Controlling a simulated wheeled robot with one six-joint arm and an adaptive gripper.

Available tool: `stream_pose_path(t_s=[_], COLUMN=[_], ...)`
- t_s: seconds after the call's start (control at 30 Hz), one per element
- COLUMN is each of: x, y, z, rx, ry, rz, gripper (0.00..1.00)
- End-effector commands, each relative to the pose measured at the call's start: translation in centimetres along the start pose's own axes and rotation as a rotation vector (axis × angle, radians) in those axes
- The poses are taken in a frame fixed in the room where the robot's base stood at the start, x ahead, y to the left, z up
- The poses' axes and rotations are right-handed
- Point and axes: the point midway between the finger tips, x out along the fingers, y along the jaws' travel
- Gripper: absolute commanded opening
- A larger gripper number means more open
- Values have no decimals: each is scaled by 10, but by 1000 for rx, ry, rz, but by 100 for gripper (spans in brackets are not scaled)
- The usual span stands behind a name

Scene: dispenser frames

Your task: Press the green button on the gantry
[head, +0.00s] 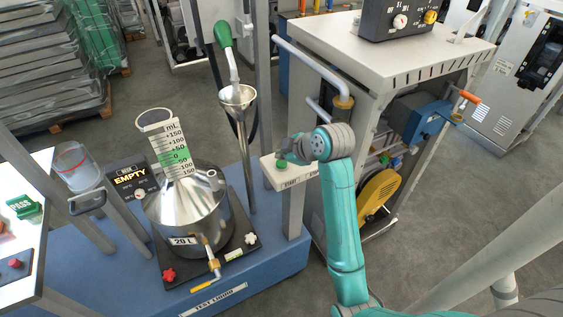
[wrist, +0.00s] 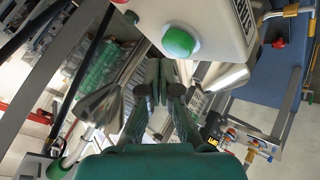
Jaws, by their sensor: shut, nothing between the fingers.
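The green button (wrist: 180,41) is a round dome in a pale ring on the white box (wrist: 215,20) of the gantry. In the head view the green button (head: 281,163) shows on top of the box's left end, close below my wrist. My gripper (wrist: 162,70) is shut and empty. In the wrist view its fingertips lie just below the button in the picture, with a visible gap; the depth between them is hard to judge. In the head view my wrist partly hides the box, and the fingers cannot be made out clearly.
A steel funnel (head: 238,98) on a post stands left of the box. A steel vessel (head: 186,218) with a scale plate (head: 172,145) stands on the blue base (head: 279,266). A white cabinet (head: 385,62) with a pipe rail stands behind my arm. A green-handled nozzle (head: 224,36) hangs above the funnel.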

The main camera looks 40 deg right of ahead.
Motion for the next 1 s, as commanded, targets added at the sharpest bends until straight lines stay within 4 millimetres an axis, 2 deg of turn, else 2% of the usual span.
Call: stream_pose_path(t_s=[1.0], x=[8], y=[-6], z=[6], rx=[0], ry=[-1], rz=[-1], gripper=[0])
